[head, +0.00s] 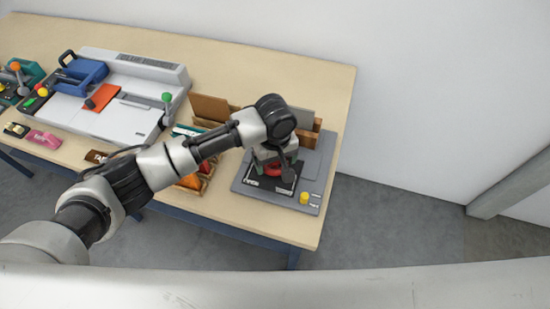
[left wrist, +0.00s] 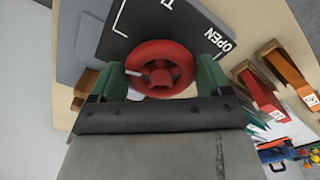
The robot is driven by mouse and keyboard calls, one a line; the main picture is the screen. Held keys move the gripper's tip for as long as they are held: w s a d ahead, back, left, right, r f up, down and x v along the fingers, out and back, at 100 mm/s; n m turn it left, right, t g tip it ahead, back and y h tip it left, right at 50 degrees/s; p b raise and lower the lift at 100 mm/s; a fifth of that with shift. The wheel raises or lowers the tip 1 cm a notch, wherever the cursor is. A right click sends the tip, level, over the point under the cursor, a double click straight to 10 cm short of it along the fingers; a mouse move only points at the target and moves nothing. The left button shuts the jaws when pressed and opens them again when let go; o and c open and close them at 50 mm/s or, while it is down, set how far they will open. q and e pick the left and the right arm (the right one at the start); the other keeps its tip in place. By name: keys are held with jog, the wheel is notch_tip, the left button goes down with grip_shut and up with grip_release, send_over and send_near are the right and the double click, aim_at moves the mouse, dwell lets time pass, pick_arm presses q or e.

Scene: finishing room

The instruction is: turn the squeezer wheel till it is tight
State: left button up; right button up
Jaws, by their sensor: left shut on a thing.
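The red squeezer wheel (head: 273,171) sits over a black plate with white print on the grey squeezer base (head: 312,187), at the right end of the table. In the left wrist view the round wheel (left wrist: 160,53) shows spokes and a pale mark or peg on its left. My left gripper (head: 274,159) reaches down over it. Its two green fingers (left wrist: 160,78) stand on either side of the wheel and are shut on it. The white word OPEN shows on the black plate (left wrist: 190,22) beside the wheel. My right gripper is in neither view.
A yellow knob (head: 304,198) stands at the base's front right corner. Wooden holders (head: 210,108) and orange pieces (head: 190,181) lie left of the squeezer, close to my arm. A large white machine (head: 120,100) fills the table's left. The wall is behind.

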pick_arm(q)
jog(key=shift+r+m+p, duration=0.3)
jog(key=shift+m+p, duration=0.3)
jog(key=shift+p, duration=0.35)
jog(key=shift+f+m+p, duration=0.25)
jog(key=shift+m+p, duration=0.25)
jog(key=shift+m, duration=0.2)
jog(key=o, duration=0.8)
jog(key=shift+o, duration=0.2)
jog(key=shift+r, duration=0.1)
notch_tip(320, 180, up, 11)
jog(key=b, duration=0.2)
jog(key=shift+f, duration=0.2)
